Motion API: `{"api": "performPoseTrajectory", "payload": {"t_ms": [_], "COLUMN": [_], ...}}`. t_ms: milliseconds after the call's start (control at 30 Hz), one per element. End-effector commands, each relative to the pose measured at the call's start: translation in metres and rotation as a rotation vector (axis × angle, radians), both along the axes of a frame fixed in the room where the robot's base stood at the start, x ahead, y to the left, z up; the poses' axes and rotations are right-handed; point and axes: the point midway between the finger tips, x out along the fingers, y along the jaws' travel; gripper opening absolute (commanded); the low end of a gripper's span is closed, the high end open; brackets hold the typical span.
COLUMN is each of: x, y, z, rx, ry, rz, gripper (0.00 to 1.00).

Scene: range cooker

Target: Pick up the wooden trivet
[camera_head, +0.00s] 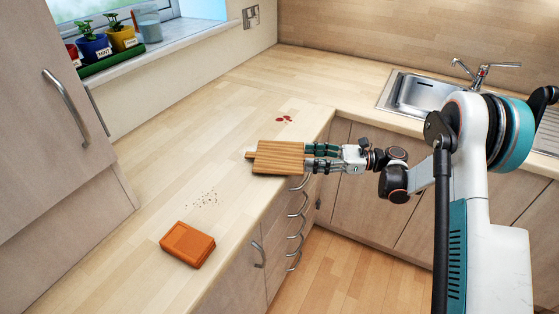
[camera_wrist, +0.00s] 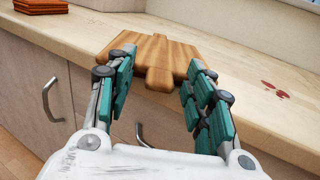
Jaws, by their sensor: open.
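The wooden trivet (camera_head: 278,157) is a striped brown slab with short tabs. It lies on the light wood counter near the front edge, in the middle of the head view. In the wrist view the trivet (camera_wrist: 157,50) lies ahead, with one tab pointing toward my palm. My gripper (camera_head: 312,157) is open at the trivet's right side in the head view. In the wrist view its teal-padded fingers (camera_wrist: 160,72) are spread, with the trivet's near tab between them. I cannot tell whether the fingers touch the trivet.
An orange box-like block (camera_head: 187,244) lies on the counter (camera_head: 150,200) at the near left. Dark crumbs (camera_head: 205,199) and red spots (camera_head: 284,118) mark the counter. Drawer handles (camera_head: 297,204) stick out below the edge. A sink (camera_head: 420,92) is at the back right. Potted plants (camera_head: 93,46) stand on the windowsill.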

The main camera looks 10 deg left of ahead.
Motion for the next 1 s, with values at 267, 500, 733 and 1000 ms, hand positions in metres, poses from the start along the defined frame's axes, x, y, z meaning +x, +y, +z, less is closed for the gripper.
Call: {"api": "performPoseTrajectory", "payload": {"t_ms": [267, 500, 733, 1000], "x": [0.000, 0.000, 0.000, 0.001], "y": [0.000, 0.000, 0.000, 0.000], "z": [0.001, 0.001, 0.002, 0.024], "rx": [0.000, 0.001, 0.000, 0.001], "ry": [0.000, 0.000, 0.000, 0.000], "rz": [-0.001, -0.001, -0.001, -0.001], "gripper": [0.30, 0.00, 0.00, 0.00]}}
